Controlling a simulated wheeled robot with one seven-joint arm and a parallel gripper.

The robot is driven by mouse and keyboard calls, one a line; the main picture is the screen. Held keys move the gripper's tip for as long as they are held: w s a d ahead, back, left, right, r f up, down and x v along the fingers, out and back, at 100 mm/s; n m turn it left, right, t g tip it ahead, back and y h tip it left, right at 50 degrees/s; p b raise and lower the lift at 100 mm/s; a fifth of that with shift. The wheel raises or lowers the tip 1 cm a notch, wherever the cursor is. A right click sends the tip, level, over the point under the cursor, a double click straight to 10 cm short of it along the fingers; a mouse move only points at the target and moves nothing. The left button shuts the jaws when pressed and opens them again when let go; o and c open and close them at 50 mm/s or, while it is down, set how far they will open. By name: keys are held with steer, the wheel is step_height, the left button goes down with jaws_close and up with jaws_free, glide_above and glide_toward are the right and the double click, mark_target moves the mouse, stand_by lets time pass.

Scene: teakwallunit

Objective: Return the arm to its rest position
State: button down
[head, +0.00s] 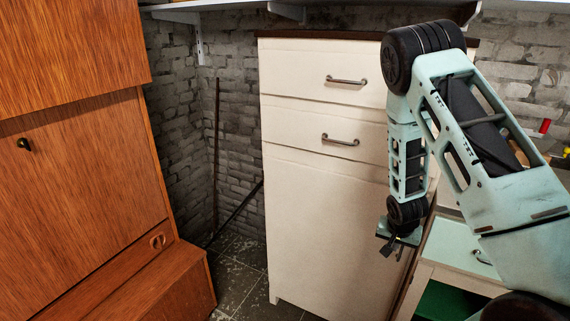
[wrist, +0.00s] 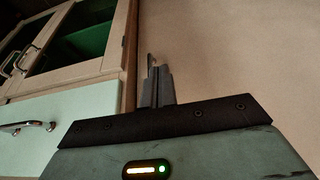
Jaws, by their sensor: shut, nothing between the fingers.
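My arm shows on the right of the head view, folded at the elbow with the forearm hanging down. My gripper (head: 394,250) points downward in front of the right part of the cream cabinet (head: 325,220). In the wrist view my gripper (wrist: 157,72) shows its two grey fingers together, with nothing between them. The cream cabinet's plain front fills the right of the wrist view (wrist: 230,60). I cannot tell the exact gap between the gripper and that front.
A teak wall unit (head: 80,170) stands close on the left. A mint-and-cream cabinet (head: 455,245) with a green interior is at the lower right, partly behind my arm. A wall shelf (head: 230,5) runs along the top. Dark floor tiles (head: 240,265) are clear between the furniture.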

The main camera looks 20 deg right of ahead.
steer(key=a+r+n+y, duration=0.1)
steer(key=a+r+n, duration=0.1)
steer(key=a+r, duration=0.5)
steer(key=s+a+r+n+y, duration=0.1)
steer(key=a+r+n, duration=0.15)
steer(key=a, duration=0.75)
steer(key=a+r+n+y, duration=0.2)
steer(key=a+r+n, duration=0.15)
steer(key=a, duration=0.55)
steer(key=s+a+r+n+g, duration=0.1)
steer(key=s+a+r+n, duration=0.3)
steer(key=s, duration=0.6)
steer(key=s+a+r+n+g, duration=0.1)
steer(key=s+a+r+n, duration=0.4)
steer(key=s+a+r, duration=0.3)
steer(key=s, duration=0.2)
steer(key=shift+s+a+n+g, duration=0.3)
steer(key=shift+s+a+g, duration=0.1)
